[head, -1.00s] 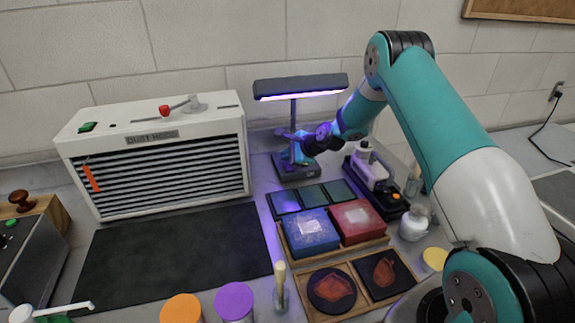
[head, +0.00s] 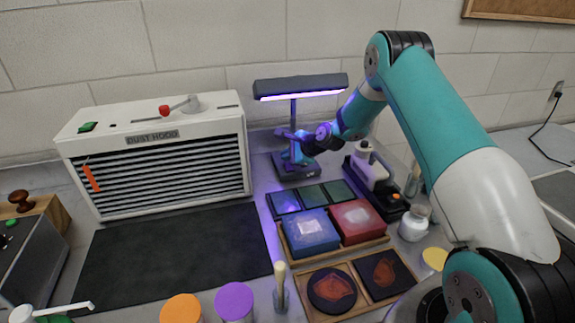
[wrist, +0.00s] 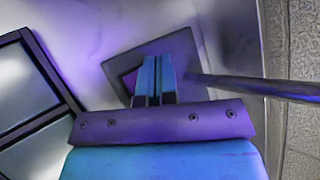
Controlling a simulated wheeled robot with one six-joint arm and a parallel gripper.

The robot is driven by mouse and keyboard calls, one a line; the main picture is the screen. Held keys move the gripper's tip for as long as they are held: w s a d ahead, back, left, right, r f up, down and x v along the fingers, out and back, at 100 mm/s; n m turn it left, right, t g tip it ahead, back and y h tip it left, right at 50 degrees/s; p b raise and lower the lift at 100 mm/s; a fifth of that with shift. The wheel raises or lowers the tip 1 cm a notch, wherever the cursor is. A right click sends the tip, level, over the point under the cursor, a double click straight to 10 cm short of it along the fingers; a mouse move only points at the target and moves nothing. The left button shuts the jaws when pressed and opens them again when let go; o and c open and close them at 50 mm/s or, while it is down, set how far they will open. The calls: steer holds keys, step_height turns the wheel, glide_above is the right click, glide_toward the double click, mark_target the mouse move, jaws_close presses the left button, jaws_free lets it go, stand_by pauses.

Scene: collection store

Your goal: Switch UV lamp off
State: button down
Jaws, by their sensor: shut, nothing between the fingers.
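The UV lamp (head: 300,85) stands behind the dark plates, its bar head glowing violet on a thin post. Its dark base (head: 297,170) rests on the counter. My gripper (head: 294,157) points down just above the base, in front of the post. In the wrist view my gripper (wrist: 154,75) has its fingers together with nothing between them, over the lamp base (wrist: 187,50). The post (wrist: 255,88) runs to the right there. The fingers hide part of the base, and any switch under them is covered. I cannot tell whether the fingertips touch it.
A white dust hood (head: 160,150) stands left of the lamp. Dark plates (head: 312,197) and blue and red boxes (head: 310,232) lie in front. A black tray (head: 391,205) with a bottle stands close on the right. The dark mat (head: 170,255) is clear.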

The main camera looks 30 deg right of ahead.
mark_target(289, 168)
steer(key=shift+f, duration=0.1)
steer(key=shift+f+b, duration=0.3)
steer(key=shift+w+f, duration=0.1)
steer(key=shift+f, duration=0.2)
stand_by(0.5)
stand_by(0.3)
steer(key=shift+r, duration=0.75)
steer(key=shift+p, duration=0.3)
steer(key=r+p, duration=0.2)
steer(key=r, duration=0.1)
steer(key=r+p, duration=0.1)
steer(key=r, duration=0.1)
steer(key=shift+s, duration=0.4)
